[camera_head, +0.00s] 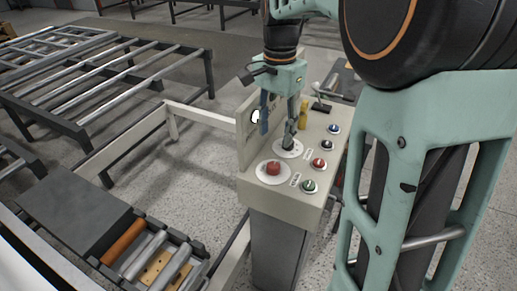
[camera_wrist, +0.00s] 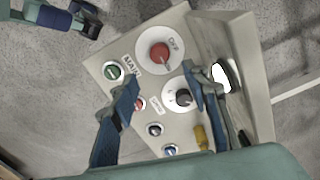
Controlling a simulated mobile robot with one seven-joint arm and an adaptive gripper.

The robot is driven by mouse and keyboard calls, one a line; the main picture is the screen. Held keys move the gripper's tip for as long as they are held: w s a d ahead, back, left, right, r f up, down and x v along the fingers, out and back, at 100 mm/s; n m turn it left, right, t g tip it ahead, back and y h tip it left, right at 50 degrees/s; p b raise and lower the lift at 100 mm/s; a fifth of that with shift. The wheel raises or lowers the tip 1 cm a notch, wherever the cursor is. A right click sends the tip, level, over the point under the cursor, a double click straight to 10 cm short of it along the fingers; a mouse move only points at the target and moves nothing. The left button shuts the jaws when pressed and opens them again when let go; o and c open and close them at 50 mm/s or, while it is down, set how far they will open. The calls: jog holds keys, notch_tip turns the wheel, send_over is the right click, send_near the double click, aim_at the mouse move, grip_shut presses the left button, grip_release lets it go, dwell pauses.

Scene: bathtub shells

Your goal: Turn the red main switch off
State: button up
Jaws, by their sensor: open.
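The red main switch (camera_head: 273,168) is a round red knob on a white disc at the near end of the control panel (camera_head: 247,183). In the wrist view the red switch (camera_wrist: 159,54) shows below the disc's "OFF" lettering, with a "MAIN" label beside it. My gripper (camera_head: 277,131) is open and points down over the panel, behind the red switch in the head view. In the wrist view its two blue fingers (camera_wrist: 160,80) are spread apart, with the red switch beyond their tips. A black knob (camera_wrist: 183,98) on a white disc lies beside the right finger.
Green (camera_head: 309,186), red (camera_head: 319,163) and blue (camera_head: 333,128) push buttons line the panel's right side. A yellow part (camera_head: 303,115) stands farther back. An upright plate (camera_head: 244,135) borders the panel's left. Roller conveyors (camera_head: 110,75) stand left.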

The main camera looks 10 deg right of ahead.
aim_at(274, 164)
notch_tip(274, 164, down, 11)
jog(key=shift+r+b, duration=0.15)
jog(key=shift+b, duration=0.45)
jog(key=shift+c, duration=0.2)
jog(key=c, duration=1.1)
